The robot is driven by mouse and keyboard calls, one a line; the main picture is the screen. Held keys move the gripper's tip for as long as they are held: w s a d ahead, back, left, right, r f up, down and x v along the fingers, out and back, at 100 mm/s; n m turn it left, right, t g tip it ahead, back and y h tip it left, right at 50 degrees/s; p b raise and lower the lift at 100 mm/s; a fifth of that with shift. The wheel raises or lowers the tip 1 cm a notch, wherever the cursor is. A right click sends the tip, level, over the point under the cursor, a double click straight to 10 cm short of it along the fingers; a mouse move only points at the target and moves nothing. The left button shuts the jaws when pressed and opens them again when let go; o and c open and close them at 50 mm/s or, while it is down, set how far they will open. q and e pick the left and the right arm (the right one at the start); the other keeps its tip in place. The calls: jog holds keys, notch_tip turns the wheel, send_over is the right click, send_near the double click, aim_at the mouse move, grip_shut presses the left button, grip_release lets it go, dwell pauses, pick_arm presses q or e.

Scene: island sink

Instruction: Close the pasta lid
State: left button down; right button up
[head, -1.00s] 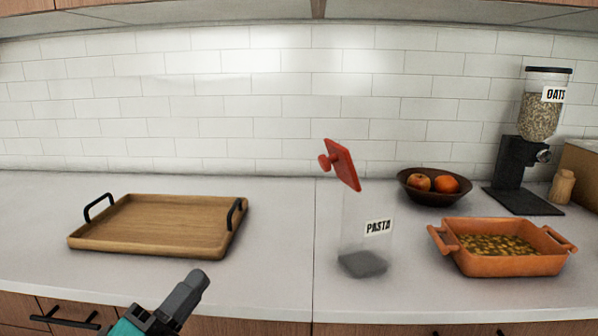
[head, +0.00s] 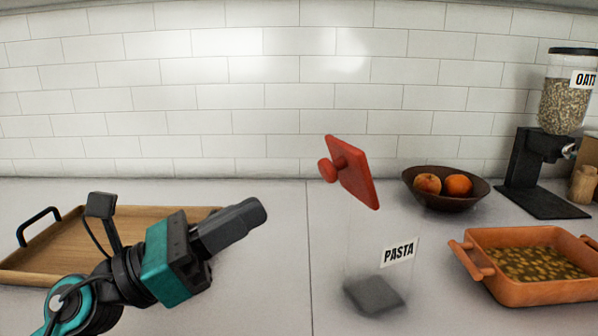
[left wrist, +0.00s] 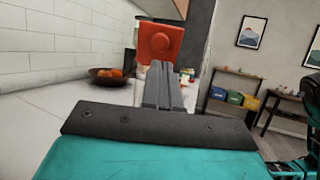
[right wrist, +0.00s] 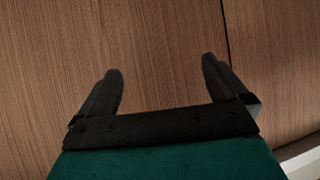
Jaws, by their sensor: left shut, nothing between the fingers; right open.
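The clear pasta jar (head: 375,275) stands upright on the counter, with a dark base and a PASTA label. Its red lid (head: 352,172) is raised, tilted up at the left side of the jar's top, with a round knob facing left. The lid (left wrist: 160,42) also shows in the left wrist view, straight beyond the fingertips. My left gripper (head: 258,212) is shut and empty, left of the lid and a little lower in the picture, apart from it. My right gripper (right wrist: 160,72) is open and empty in front of brown wooden panelling, out of the head view.
A wooden tray (head: 35,262) with black handles lies at the left, partly behind my left arm. A fruit bowl (head: 445,190), an orange casserole dish (head: 535,291) and an oats dispenser (head: 540,165) stand right of the jar. Counter between tray and jar is clear.

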aim_at(322, 171)
pick_arm(q)
jog(key=p+x, duration=0.1)
jog(key=x, duration=0.7)
jog(key=shift+a+p, duration=0.1)
jog(key=shift+p, duration=0.3)
